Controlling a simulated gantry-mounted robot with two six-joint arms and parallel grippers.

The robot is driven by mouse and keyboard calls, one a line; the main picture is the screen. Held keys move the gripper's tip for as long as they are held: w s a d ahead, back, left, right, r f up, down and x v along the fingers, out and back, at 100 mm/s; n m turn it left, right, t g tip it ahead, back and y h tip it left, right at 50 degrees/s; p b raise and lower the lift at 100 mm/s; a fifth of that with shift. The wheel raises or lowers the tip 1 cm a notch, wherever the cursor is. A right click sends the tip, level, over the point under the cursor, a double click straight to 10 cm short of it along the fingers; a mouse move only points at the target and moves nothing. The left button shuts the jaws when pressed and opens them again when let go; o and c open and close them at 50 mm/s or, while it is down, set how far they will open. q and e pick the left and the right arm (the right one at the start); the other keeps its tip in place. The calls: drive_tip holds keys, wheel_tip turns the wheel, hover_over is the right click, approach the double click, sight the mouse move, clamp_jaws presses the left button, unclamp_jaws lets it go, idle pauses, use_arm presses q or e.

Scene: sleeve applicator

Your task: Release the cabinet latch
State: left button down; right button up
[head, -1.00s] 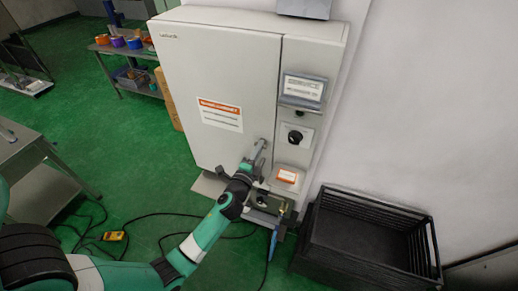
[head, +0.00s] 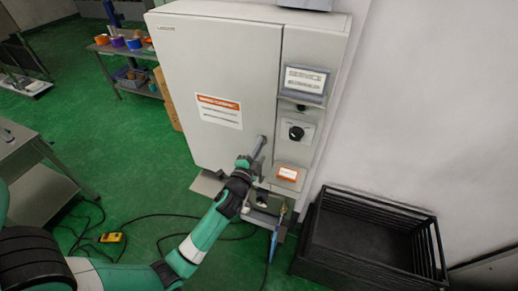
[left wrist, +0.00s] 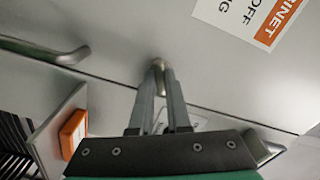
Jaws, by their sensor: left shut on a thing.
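The grey-white cabinet (head: 215,70) stands against the wall with its door shut. Its latch handle (head: 259,144) is a grey bar near the door's right edge. My left gripper (head: 247,162) is at the handle's lower end and shut on it. In the left wrist view, the two fingers of my left gripper (left wrist: 160,108) close around the rounded grey handle end (left wrist: 158,70), close to the door seam. The fingers hide part of the handle. My right gripper is not in view.
A control panel with a black knob (head: 296,133) and an orange-labelled box (head: 288,174) sit right of the door. A black crate (head: 370,235) stands on the floor at lower right. A cable and a yellow device (head: 111,237) lie on the green floor.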

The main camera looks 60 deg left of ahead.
use_arm(q)
drive_tip(key=shift+n+b, duration=3.9)
drive_tip(key=shift+n, duration=2.6)
drive_tip(key=c, duration=0.9)
unclamp_jaws()
